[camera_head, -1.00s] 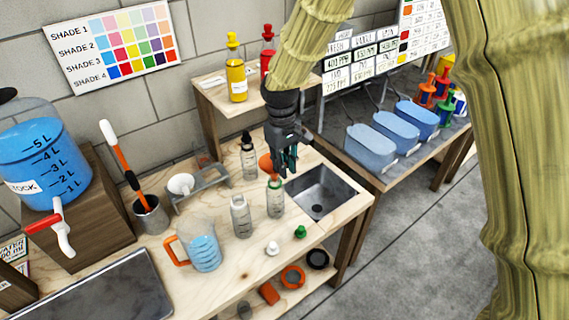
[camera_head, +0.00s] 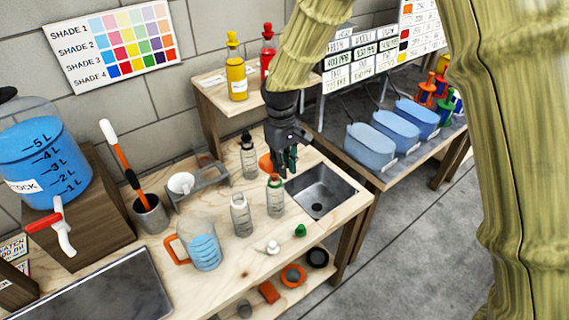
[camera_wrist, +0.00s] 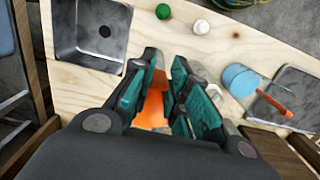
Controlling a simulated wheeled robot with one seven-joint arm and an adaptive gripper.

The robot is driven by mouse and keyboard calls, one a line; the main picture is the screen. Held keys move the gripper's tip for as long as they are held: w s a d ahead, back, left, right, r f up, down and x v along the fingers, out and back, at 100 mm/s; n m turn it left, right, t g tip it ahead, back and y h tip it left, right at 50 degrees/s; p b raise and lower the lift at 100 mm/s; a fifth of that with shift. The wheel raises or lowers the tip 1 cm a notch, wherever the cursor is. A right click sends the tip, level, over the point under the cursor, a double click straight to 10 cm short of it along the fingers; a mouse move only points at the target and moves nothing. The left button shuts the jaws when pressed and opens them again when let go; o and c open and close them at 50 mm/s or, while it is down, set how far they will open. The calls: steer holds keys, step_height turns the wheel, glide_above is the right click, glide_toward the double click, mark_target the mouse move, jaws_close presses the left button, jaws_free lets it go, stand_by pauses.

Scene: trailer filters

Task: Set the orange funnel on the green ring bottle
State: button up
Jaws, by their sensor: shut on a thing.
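My gripper (camera_head: 286,160) is above the wooden bench, left of the sink, with its jaws shut on the orange funnel (camera_head: 266,163). In the wrist view the funnel (camera_wrist: 154,104) shows as orange between the teal finger pads of my gripper (camera_wrist: 168,92). The green ring bottle (camera_head: 275,197) is clear, with a green band at its neck, and stands upright just below my gripper in the head view. The funnel appears beside and above the bottle neck; whether they touch I cannot tell. In the wrist view the bottle is mostly hidden behind the fingers.
A clear bottle (camera_head: 241,216) and a dark-capped bottle (camera_head: 248,157) stand close by. The sink (camera_head: 322,190) is at right. A green cap (camera_head: 300,231) and white cap (camera_head: 273,247) lie in front. A blue-filled jug (camera_head: 203,245) stands at front left.

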steer(key=shift+f, duration=0.3)
steer(key=o, duration=0.6)
steer(key=shift+c, duration=0.2)
steer(key=shift+r, duration=0.1)
step_height(320, 180, up, 11)
steer(key=p, duration=0.8)
steer(key=shift+w+a, duration=0.25)
stand_by(0.5)
